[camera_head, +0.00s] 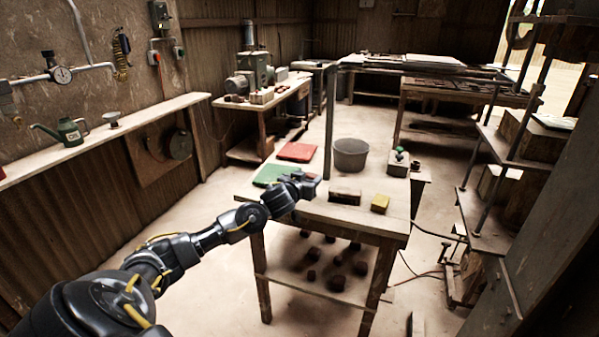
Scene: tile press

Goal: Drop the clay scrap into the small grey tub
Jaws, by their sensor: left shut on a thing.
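The small grey tub (350,157) stands open at the top on the wooden table, right of and beyond my left gripper. My left gripper (309,183) reaches in from the left and is above the table's left part. It is shut on a small dark reddish piece, which looks like the clay scrap; the jaws hide most of it. It is apart from the tub. My right gripper is not in view.
A green mat (270,174) and a red mat (297,151) lie at the table's far left. A brown block (345,196) and a yellow sponge-like block (380,204) lie near the front edge. A control box with a green button (399,157) is right of the tub. Several dark lumps sit on the lower shelf.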

